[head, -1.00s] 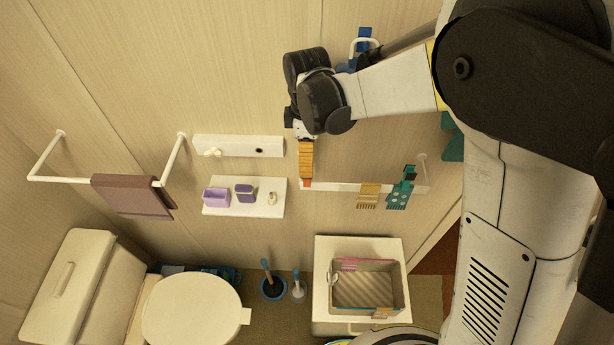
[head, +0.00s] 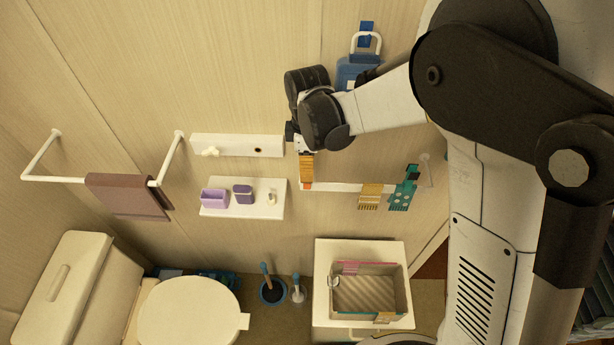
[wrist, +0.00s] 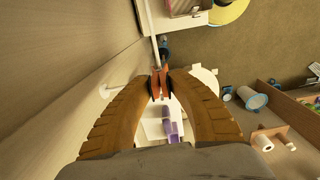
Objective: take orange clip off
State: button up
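The orange clip (wrist: 161,82) is between my gripper's fingertips in the wrist view, with a dark tip against each side. In the head view a small part of it (head: 307,186) shows below my gripper (head: 306,178), at the left end of the white wall rail (head: 335,188). My gripper (wrist: 161,88) has ribbed orange-tan fingers, bowed outward and closed at the tips on the clip. The clip is still at the rail; its contact with the rail is mostly hidden by the fingers.
A small shelf (head: 250,211) with purple containers is to the left. A basket (head: 365,295) stands on a cabinet below. A blue bottle (head: 357,72) is above.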

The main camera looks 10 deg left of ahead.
jog(key=shift+r, duration=0.1)
grip_shut()
notch_tip(320, 180, up, 7)
jog(key=p, duration=0.3)
jog(key=shift+p, duration=0.4)
